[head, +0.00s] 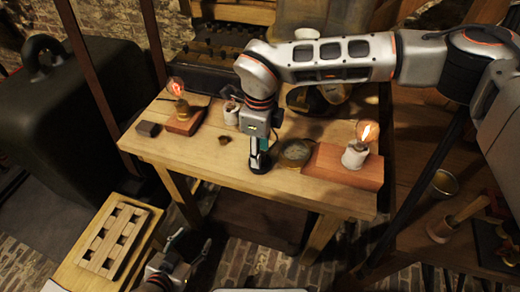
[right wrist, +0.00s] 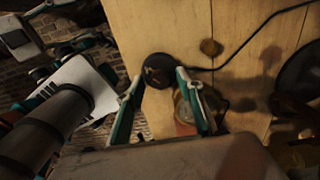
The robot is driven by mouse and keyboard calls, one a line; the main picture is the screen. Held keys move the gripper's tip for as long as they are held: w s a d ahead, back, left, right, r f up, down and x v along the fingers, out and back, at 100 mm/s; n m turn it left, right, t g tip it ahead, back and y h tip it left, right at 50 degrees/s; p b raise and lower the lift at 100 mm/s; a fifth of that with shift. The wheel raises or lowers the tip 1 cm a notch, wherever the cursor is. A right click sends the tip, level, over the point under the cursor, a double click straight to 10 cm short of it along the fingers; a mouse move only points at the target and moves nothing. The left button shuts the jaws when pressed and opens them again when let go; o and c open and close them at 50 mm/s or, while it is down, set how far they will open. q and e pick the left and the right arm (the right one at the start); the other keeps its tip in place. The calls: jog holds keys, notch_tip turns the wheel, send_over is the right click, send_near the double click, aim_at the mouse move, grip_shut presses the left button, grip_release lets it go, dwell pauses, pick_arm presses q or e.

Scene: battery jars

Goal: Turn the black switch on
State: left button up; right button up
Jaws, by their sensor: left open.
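The black switch (right wrist: 158,70) is a small round dark piece on the wooden table, with a black cord running off to the right in the right wrist view. In the head view it shows as a dark round base (head: 260,164) near the table's front edge, mostly covered by my right gripper (head: 261,150). In the right wrist view my right gripper (right wrist: 160,78) has its teal fingers apart, with the switch between or just beyond the tips; contact cannot be told. My left gripper (head: 172,262) is open, low in the head view, away from the table.
On the table (head: 185,150) stand a lit bulb (head: 176,87) at left, a white jar (head: 231,113), a round brass meter (head: 296,151) right of the switch, and a lit bulb (head: 367,132) on a reddish block. A wooden rack (head: 84,260) stands at lower left.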

notch_tip(320, 180, up, 12)
dwell(0.5)
dwell(0.4)
